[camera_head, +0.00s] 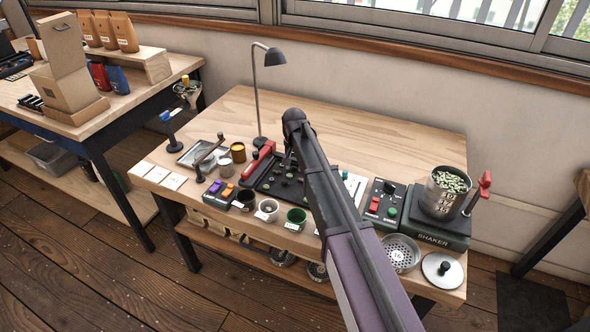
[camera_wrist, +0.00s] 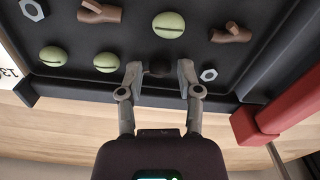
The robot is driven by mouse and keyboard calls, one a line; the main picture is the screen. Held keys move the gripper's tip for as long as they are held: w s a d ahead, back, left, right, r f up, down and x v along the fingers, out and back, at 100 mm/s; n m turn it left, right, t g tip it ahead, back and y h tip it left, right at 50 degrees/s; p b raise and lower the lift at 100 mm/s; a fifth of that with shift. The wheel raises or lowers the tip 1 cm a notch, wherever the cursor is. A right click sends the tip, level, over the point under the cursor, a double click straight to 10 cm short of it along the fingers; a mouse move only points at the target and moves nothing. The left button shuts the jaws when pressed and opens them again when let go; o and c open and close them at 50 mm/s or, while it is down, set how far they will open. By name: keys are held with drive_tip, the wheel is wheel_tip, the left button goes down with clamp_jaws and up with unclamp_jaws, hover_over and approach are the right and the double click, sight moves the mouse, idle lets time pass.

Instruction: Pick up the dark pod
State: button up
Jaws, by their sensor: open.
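The dark pod (camera_wrist: 158,69) is a small, rounded, dark brown thing on the black tray (camera_wrist: 215,75) in the wrist view. My gripper (camera_wrist: 160,72) is open, with one fingertip on each side of the pod. I cannot tell whether the fingertips touch it or how high they are above the tray floor. In the head view the tray (camera_head: 262,187) lies near the middle of the wooden table, and my arm hides its right part. The pod cannot be made out there.
Pale green beans (camera_wrist: 168,25), brown twig pieces (camera_wrist: 231,33) and metal nuts (camera_wrist: 209,74) lie around the pod. A red block (camera_wrist: 250,126) is at the tray's side. A lamp (camera_head: 259,95), cups (camera_head: 296,217) and a shaker (camera_head: 440,228) stand on the table. The table's back is clear.

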sight(294, 167)
drive_tip(key=c, duration=0.4)
drive_tip(key=shift+c, duration=0.2)
drive_tip(key=shift+r, duration=0.2)
wheel_tip(294, 167, up, 3)
drive_tip(key=p, duration=0.3)
drive_tip(key=s, duration=0.5)
drive_tip(key=s+r+p, duration=0.1)
drive_tip(key=s, duration=0.4)
drive_tip(key=s+p, duration=0.1)
drive_tip(key=s, duration=0.5)
drive_tip(key=shift+a+r, duration=0.15)
drive_tip(key=shift+r, duration=0.15)
